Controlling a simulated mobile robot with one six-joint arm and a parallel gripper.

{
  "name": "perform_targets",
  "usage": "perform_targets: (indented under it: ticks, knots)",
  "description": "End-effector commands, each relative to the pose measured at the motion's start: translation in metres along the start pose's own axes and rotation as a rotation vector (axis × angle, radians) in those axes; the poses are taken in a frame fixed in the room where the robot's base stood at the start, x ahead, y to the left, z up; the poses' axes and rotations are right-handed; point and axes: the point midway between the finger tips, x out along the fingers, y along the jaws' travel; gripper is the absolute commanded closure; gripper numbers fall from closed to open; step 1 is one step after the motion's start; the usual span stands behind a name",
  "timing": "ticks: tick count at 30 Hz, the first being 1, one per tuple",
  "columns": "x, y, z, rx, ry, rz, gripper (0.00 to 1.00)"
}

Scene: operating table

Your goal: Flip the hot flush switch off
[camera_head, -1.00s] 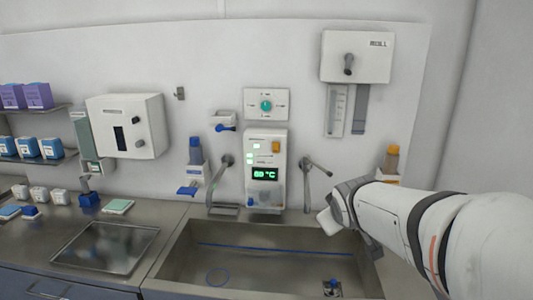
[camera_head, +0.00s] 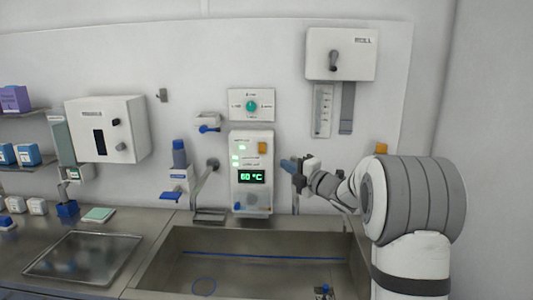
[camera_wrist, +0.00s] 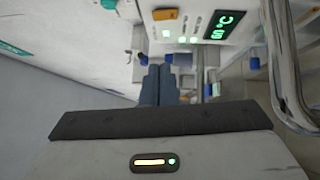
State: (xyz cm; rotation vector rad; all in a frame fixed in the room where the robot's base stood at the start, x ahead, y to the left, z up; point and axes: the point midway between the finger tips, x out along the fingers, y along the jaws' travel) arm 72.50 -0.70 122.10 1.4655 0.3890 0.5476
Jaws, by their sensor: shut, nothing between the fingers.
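A white control panel (camera_head: 252,192) is on the wall above the sink, with a green display (camera_head: 251,177) reading 60 °C and several lit green indicators. An orange switch (camera_head: 262,148) sits at its upper right; its label is too small to read. In the wrist view the panel appears turned sideways, with the orange switch (camera_wrist: 165,14) at the top and the display (camera_wrist: 222,25) to its right. My gripper (camera_head: 287,165) is shut and empty, just right of the panel in the head view. Its blue-grey fingers (camera_wrist: 158,72) point toward the wall, apart from the switch in the wrist view.
A dial plate (camera_head: 251,105) is above the panel. A bent metal tap (camera_head: 206,180) stands left of it. A metal pipe (camera_wrist: 285,70) runs close at the wrist view's right. The sink (camera_head: 265,270) lies below, and a lever box (camera_head: 341,54) hangs upper right.

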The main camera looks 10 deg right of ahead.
Motion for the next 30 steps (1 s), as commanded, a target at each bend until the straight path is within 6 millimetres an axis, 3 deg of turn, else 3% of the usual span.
perform_targets:
  ticks: [11, 16, 30]
  knots:
    - [0.000, -0.001, -0.001, -0.008, 0.013, 0.007, 1.00]
    - [0.011, 0.001, -0.001, -0.008, 0.014, 0.006, 1.00]
    - [0.106, 0.003, -0.002, -0.007, 0.014, 0.007, 1.00]
